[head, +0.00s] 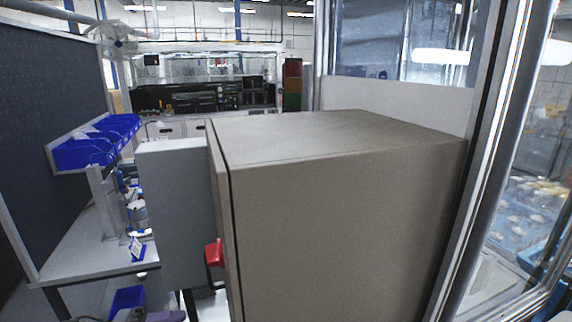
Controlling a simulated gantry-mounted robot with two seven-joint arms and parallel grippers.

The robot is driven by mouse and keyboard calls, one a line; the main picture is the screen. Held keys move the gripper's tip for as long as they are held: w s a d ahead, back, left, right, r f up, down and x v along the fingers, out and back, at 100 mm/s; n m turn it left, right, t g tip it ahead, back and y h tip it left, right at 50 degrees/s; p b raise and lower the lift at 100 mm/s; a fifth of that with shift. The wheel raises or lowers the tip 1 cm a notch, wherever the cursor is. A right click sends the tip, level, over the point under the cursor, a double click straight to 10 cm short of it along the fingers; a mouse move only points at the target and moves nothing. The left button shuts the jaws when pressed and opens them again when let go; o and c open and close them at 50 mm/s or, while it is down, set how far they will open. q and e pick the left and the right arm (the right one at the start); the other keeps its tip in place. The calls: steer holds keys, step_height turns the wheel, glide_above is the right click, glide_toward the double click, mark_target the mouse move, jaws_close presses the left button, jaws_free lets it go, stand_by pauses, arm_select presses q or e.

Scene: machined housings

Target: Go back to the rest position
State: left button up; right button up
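Neither of my grippers shows in the head view, and no arm can be made out for certain. A large beige-grey metal cabinet (345,215) fills the middle and right of the view, close to me. A red handle or switch (214,254) sits low on its left side. No machined housing can be made out.
A grey box (176,210) stands left of the cabinet. A workbench (85,245) with blue bins (98,142) above it lies at the left. A metal-framed glass panel (490,170) stands close at the right. A blue bin (126,300) sits low at the left.

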arm_select(q)
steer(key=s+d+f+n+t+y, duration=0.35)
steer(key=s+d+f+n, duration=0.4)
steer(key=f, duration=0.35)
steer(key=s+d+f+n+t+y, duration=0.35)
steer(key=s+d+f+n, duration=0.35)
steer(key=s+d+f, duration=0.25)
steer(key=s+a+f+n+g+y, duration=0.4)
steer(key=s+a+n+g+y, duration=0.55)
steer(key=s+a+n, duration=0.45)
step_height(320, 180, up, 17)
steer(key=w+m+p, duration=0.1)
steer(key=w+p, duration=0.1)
steer(key=p, duration=1.4)
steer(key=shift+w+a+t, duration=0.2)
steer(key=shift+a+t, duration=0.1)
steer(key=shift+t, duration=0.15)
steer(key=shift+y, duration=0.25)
